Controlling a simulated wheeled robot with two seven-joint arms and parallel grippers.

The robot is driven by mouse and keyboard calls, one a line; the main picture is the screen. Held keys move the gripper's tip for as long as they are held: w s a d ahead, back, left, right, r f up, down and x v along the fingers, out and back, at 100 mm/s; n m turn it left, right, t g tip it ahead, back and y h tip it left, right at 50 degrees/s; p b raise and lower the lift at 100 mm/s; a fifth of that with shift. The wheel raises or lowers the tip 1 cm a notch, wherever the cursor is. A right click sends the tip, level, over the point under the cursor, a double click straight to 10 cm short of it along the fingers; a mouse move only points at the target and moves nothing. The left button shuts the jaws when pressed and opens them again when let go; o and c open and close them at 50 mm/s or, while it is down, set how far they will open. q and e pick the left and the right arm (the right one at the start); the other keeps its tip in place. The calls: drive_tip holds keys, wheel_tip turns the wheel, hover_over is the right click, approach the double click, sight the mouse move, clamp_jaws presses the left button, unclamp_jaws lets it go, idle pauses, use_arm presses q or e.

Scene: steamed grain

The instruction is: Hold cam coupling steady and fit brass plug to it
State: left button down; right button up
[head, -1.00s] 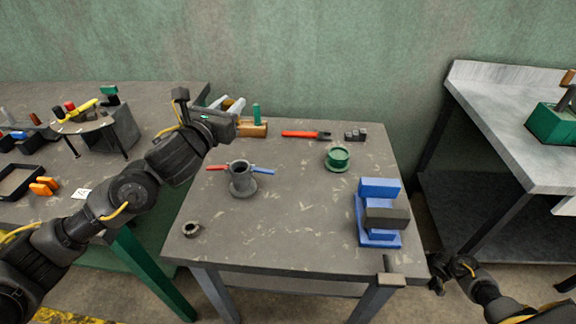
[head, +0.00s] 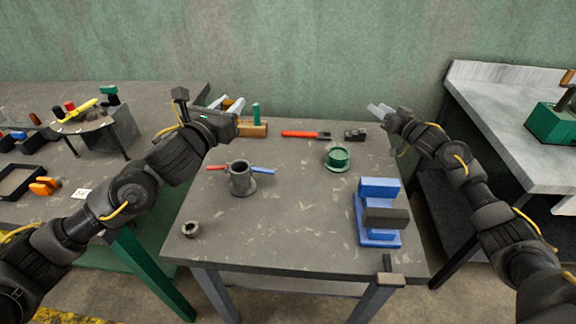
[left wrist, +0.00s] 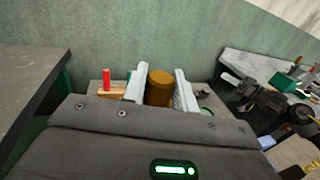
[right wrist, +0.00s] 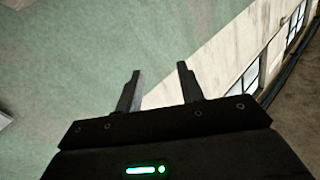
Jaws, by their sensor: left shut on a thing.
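The cam coupling (head: 240,181), a dark grey upright tube on a round flange with a red and a blue lever arm, stands left of centre on the middle table. My left gripper (head: 228,105) is raised beyond it, over the table's far left part. In the left wrist view the left gripper (left wrist: 160,87) is shut on the brass plug (left wrist: 160,88), a short brownish cylinder between its pale fingers. My right gripper (head: 378,111) is above the table's far right corner. The right wrist view shows that gripper (right wrist: 160,78) open and empty, facing the wall.
A blue vise (head: 378,236) stands at the table's right. A green flanged part (head: 337,159), a red-handled wrench (head: 300,134) and a dark block (head: 355,134) lie farther back. A grey ring (head: 190,229) sits front left. A wooden block (head: 257,131) is behind. The front middle is clear.

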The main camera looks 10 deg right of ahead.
drive_tip(key=a+n+g+y, duration=0.3)
drive_tip(key=a+n+y, duration=0.1)
drive_tip(key=a, duration=0.8)
drive_tip(key=n+g+y, duration=0.3)
drive_tip(key=n+g, duration=0.6)
drive_tip(key=g, duration=0.1)
approach(269, 170)
drive_tip(key=w+x, duration=0.1)
drive_tip(key=x, duration=0.3)
drive_tip(key=shift+s+f, duration=0.15)
drive_tip(key=shift+s, duration=0.35)
drive_tip(key=shift+x, duration=3.8)
clamp_jaws()
